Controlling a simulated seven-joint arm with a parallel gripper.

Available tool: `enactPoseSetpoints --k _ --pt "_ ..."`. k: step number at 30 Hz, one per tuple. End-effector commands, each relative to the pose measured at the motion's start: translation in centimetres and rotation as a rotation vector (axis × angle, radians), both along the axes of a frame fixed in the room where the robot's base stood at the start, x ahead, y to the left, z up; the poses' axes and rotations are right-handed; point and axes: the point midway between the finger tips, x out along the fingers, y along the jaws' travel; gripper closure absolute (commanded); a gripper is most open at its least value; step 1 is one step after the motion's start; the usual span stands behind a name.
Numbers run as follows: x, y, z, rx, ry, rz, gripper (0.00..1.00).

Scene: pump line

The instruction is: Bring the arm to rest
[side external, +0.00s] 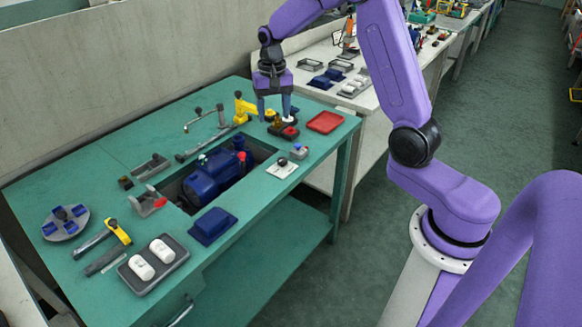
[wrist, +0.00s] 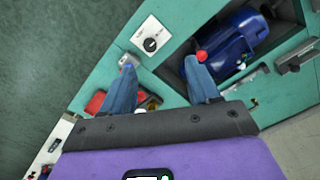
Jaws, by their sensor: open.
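My gripper (side external: 274,110) points down over the far right part of the green bench (side external: 120,165), with its two fingers apart and nothing seen between them. A small dark block with a red button (side external: 290,131) lies just below and beside the fingers; I cannot tell whether a finger touches it. In the wrist view my gripper (wrist: 159,67) also shows spread blue-grey fingers. The blue pump (wrist: 225,47) sits in the bench's recess near the right finger, and it also shows in the side view (side external: 210,175).
A red tray (side external: 325,122) lies right of the gripper and a yellow clamp (side external: 243,107) stands left. A white plate with a black knob (side external: 281,168) lies nearer. Several tools and a grey tray with white parts (side external: 176,268) occupy the near left. Open floor (side external: 490,120) lies right.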

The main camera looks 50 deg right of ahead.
Motion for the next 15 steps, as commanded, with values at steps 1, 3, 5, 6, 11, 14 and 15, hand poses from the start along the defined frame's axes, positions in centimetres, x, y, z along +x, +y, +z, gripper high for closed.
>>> enactPoseSetpoints --k 1,3,5,6,11,14,15 --pt "-0.6 1.5 0.5 0.000 -0.004 0.064 0.39" --pt "-1.7 3.4 1.1 0.000 -0.004 0.151 0.39" --pt "-2.7 5.0 1.5 0.000 -0.005 0.225 0.39" --pt "-3.4 6.0 1.8 0.000 -0.006 0.276 0.39" --pt "-6.7 9.5 2.8 -0.001 -0.010 0.472 0.39" --pt "-9.2 11.3 3.3 0.000 -0.012 0.596 0.39" --pt "-10.2 11.9 3.5 0.000 -0.012 0.644 0.39"
